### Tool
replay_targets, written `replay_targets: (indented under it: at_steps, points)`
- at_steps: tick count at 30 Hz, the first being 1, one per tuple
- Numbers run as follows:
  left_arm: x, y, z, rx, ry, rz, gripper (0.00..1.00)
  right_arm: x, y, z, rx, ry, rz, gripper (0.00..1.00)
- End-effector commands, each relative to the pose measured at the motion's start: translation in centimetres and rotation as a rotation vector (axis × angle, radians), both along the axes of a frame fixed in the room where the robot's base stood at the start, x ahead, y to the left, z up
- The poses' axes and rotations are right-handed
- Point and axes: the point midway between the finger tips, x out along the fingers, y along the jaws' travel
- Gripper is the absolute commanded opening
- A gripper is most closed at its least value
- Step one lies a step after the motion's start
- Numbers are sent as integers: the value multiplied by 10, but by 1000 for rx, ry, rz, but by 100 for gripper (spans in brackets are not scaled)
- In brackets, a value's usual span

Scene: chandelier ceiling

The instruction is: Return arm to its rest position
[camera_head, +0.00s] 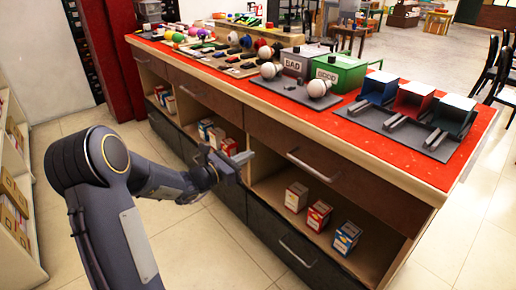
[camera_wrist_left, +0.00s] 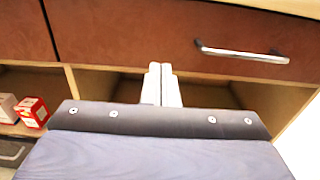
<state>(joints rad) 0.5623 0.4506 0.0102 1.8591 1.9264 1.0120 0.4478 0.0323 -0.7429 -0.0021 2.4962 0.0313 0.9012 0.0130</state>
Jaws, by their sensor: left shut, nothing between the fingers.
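My left arm comes in from the left in the head view. Its gripper (camera_head: 238,160) is in front of the counter's open shelf, below the red top. The left wrist view shows the two pale fingers (camera_wrist_left: 161,84) together, shut and empty, pointing at the drawer front and the shelf opening. I cannot tell whether the fingertips touch the counter. My right gripper is in neither view.
A long counter with a red top (camera_head: 450,170) carries two labelled boxes (camera_head: 340,70), white balls and three coloured bins (camera_head: 412,100). Its lower shelf holds small cartons (camera_head: 318,214). A closed drawer has a metal handle (camera_wrist_left: 240,52). Tiled floor (camera_head: 225,245) is clear in front.

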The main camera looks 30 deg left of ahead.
Motion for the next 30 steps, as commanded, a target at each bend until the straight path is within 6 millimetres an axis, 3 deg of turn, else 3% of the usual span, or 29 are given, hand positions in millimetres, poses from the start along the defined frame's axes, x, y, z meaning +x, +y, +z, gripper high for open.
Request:
replay_targets:
  at_steps: [3,11,14,16,20,21,24,27,30]
  points:
    - [-11,5,0,0,1,1,0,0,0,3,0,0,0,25]
    - [-16,2,3,14,-5,-14,0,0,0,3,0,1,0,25]
    - [-27,-19,17,93,-25,-85,0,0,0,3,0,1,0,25]
    - [-44,-48,32,208,-58,-183,0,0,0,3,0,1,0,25]
    - [-106,-115,58,547,-159,-447,0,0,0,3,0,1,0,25]
    - [-131,-133,61,675,-199,-536,0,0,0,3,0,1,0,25]
    - [-193,-164,56,1000,-308,-742,0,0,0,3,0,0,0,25]
    - [-244,-173,42,1293,-406,-904,0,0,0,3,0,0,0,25]
    - [-278,-171,28,1531,-483,-1015,0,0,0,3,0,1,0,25]
